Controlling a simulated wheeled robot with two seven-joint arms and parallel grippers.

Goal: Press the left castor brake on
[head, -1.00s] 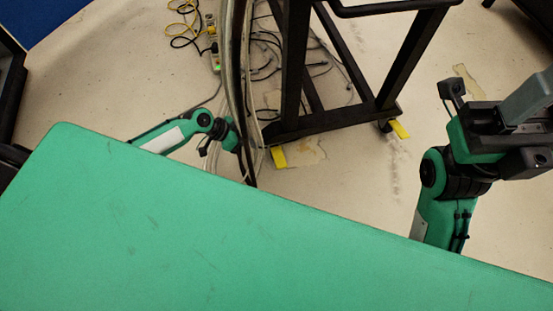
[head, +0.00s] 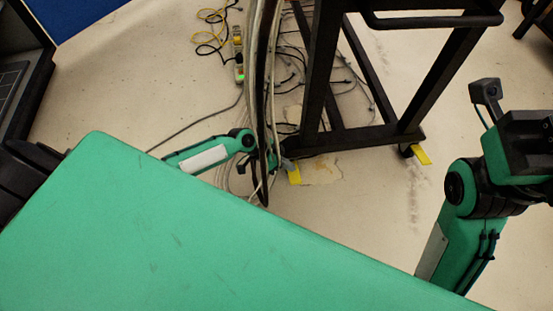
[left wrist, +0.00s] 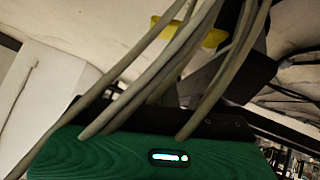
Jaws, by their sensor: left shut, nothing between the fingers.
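The left castor brake is a yellow pedal (head: 295,175) at the foot of the black cart (head: 318,80) in the head view. It also shows in the left wrist view as a yellow bar (left wrist: 205,36) partly behind cables. My left gripper (head: 286,164) is low over the floor, shut and empty, its tip just beside this pedal; I cannot tell whether they touch. Hanging cables partly hide it. A second yellow pedal (head: 421,155) is at the cart's right castor. My right arm is at the right edge, its fingers not visible.
A bundle of pale and black cables (head: 262,90) hangs in front of my left wrist. A power strip (head: 239,55) and loose cables lie on the floor. A green surface (head: 170,230) fills the foreground. Floor right of the cart is clear.

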